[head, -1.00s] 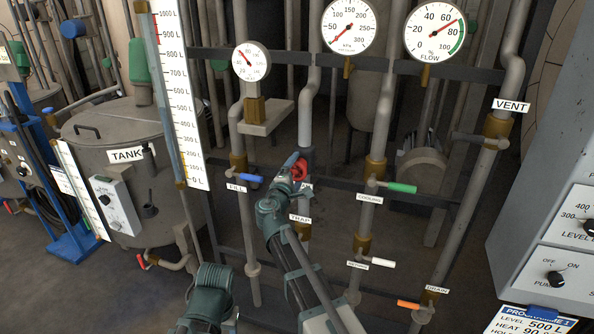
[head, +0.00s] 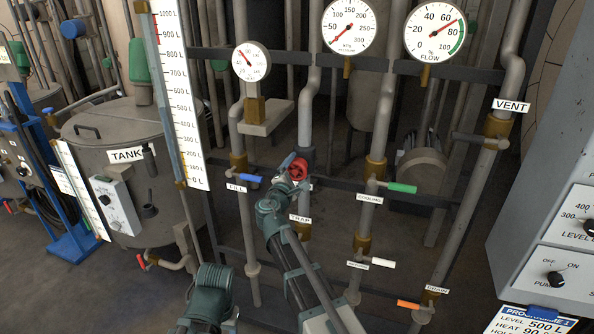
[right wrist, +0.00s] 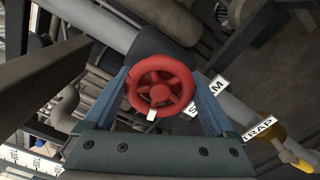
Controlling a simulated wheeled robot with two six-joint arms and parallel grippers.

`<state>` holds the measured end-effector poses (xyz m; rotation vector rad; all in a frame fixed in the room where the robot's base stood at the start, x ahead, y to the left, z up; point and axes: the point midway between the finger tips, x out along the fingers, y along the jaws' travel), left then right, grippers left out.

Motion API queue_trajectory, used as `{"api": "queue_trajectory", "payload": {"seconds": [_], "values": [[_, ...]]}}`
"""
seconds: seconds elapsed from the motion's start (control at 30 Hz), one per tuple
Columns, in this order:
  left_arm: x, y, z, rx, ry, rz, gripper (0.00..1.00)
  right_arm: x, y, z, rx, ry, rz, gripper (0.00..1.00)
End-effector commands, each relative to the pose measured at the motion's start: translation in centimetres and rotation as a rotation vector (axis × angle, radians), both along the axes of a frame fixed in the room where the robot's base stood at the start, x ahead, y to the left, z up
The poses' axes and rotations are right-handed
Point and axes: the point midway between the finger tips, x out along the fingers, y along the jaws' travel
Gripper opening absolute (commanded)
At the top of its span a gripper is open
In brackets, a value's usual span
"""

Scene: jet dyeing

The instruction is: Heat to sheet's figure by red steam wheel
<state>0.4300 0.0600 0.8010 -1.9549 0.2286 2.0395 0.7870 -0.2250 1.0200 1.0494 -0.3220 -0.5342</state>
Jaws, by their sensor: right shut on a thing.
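The red steam wheel (head: 299,169) is on a vertical pipe in the middle of the head view. In the right wrist view the wheel (right wrist: 161,86) sits between the two blue fingers, with a small white mark on its lower rim. My right gripper (right wrist: 164,90) is shut on the wheel. The sheet (head: 540,320) at the bottom right reads level 500 L and heat 90; its lower part is cut off. The small round gauge (head: 251,62) above left of the wheel has a red needle; its figures are too small to read surely. My left gripper is not in view.
A blue fill handle (head: 251,178) is left of the wheel and a green cooling handle (head: 402,188) is to its right. A white handle (head: 383,263) and an orange drain handle (head: 408,304) are lower. The pump panel (head: 556,270) stands at the right.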

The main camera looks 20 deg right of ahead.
Motion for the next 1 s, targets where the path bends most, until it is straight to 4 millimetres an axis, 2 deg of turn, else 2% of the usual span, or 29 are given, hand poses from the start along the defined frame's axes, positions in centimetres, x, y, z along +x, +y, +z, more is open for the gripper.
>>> {"api": "queue_trajectory", "payload": {"seconds": [0.07,0.1,0.17,0.4,0.53,1.0], "values": [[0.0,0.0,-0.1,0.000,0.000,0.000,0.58,-0.1,0.1,-0.1,0.005,0.000,0.001,0.35],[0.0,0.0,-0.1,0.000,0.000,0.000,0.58,-0.1,0.1,-0.1,0.005,0.000,0.001,0.92],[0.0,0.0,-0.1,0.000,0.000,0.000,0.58,-0.1,0.1,-0.1,0.005,0.000,0.001,1.00],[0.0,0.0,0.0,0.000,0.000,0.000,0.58,-0.2,0.1,-0.1,0.003,-0.001,0.000,1.00],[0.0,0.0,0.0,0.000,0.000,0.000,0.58,-1.1,0.7,-0.1,0.003,-0.001,0.002,1.00],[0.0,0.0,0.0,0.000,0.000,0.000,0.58,-9.1,6.0,-0.1,0.004,0.000,0.004,1.00]]}}
